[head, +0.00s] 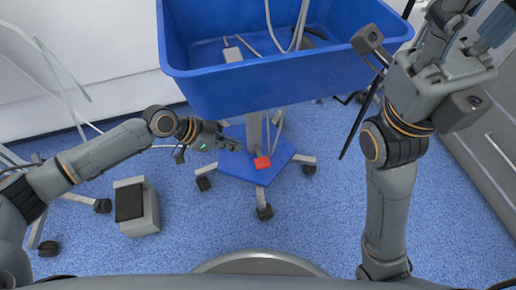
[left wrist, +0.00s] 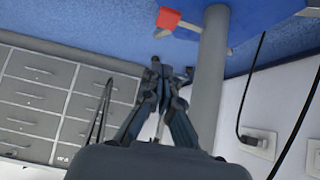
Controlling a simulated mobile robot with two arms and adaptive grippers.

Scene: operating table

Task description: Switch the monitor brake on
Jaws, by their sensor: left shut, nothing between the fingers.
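The red pedal also shows at the top of the left wrist view (left wrist: 168,19), beside the grey pole (left wrist: 209,80). My left gripper (head: 234,146) is shut and empty, just left of the pedal and apart from it. Its fingers show in the left wrist view (left wrist: 160,68), pointing up below the pedal. My right gripper (head: 462,22) is raised at the upper right, far from the pedal; its fingers are unclear.
A large blue bin (head: 270,88) with cables hangs over the stand's base. A grey foot-pedal box (head: 137,207) stands on the blue floor at the left. Drawers (left wrist: 45,98) and wall sockets (left wrist: 257,143) show in the left wrist view. The floor in front of the stand is clear.

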